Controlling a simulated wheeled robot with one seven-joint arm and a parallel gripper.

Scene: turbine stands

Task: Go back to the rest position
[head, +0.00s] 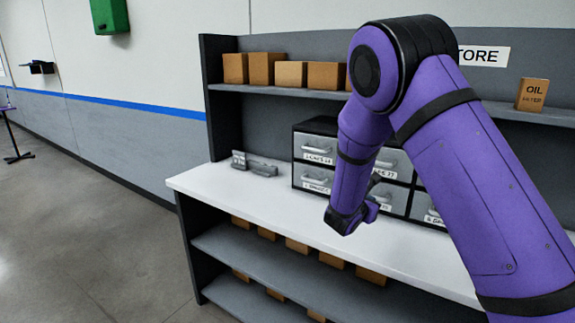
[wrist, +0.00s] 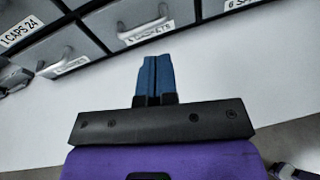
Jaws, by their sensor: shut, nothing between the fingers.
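My gripper (wrist: 153,78) shows in the wrist view with its two blue fingers together and nothing between them. It is over the white worktop (wrist: 232,85), in front of the grey drawer cabinet (wrist: 103,18). In the head view my purple arm reaches in from the right and bends down toward the worktop (head: 215,181). The gripper's fingers are hard to make out there. The arm hides part of the drawer cabinet (head: 316,145).
A shelf above the worktop holds several cardboard boxes (head: 290,74) and an oil filter box (head: 532,95). Grey metal parts (head: 255,166) lie on the worktop left of the cabinet. Lower shelves (head: 255,262) hold more boxes.

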